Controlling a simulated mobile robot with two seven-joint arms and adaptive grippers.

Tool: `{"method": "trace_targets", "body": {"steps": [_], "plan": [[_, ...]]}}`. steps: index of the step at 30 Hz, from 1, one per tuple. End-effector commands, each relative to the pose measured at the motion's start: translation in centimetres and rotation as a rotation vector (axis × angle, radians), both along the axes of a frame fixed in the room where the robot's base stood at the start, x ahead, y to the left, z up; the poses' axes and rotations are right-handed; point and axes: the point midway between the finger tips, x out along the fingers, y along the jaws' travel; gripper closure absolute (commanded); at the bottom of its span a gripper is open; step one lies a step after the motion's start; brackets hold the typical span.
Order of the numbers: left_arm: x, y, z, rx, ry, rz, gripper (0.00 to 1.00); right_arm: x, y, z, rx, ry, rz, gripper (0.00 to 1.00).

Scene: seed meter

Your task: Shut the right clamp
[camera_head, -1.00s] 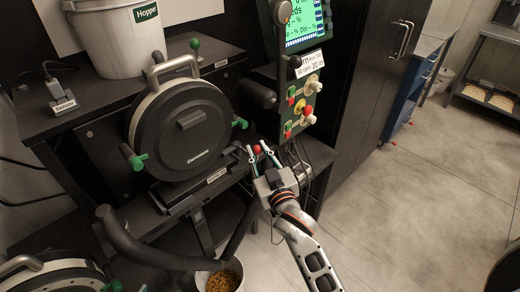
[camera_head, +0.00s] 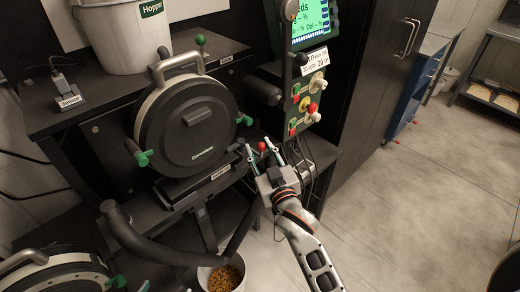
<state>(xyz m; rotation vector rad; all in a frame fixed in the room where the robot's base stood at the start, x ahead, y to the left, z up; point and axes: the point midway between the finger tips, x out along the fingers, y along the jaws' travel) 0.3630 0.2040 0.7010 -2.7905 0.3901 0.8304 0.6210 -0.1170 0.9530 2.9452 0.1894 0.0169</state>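The round black seed meter (camera_head: 190,125) stands upright on its stand, with a silver handle on top. Its right clamp (camera_head: 245,120) is a small green-tipped lever at the right rim of the cover. The left clamp (camera_head: 143,158) has a similar green tip at the left rim. My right gripper (camera_head: 262,145) is below and right of the right clamp, apart from it. Its fingers are spread and point up toward the meter and panel, with nothing held. A red knob (camera_head: 262,146) shows between the fingertips, apparently behind them. My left gripper is not in view.
A control panel (camera_head: 309,95) with knobs and a screen stands right of the meter. A black hose (camera_head: 150,252) curves below it near a bucket of seeds (camera_head: 224,278). A white hopper (camera_head: 120,40) sits above. Open floor (camera_head: 420,200) lies at the right.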

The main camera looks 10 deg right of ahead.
Motion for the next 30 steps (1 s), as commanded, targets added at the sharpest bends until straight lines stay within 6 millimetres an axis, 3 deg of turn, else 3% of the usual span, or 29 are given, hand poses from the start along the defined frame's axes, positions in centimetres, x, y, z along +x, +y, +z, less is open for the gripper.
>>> {"method": "trace_targets", "body": {"steps": [7, 19, 30], "plan": [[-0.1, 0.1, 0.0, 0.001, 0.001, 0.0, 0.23, -1.2, 0.1, 0.0, 0.002, 0.0, 0.003, 0.73], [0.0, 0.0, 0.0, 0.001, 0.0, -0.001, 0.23, -6.7, -0.8, -0.1, 0.003, 0.002, 0.003, 0.73], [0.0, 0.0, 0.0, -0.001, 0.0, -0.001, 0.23, -7.4, -0.9, 0.0, 0.001, -0.001, 0.001, 0.73]]}}
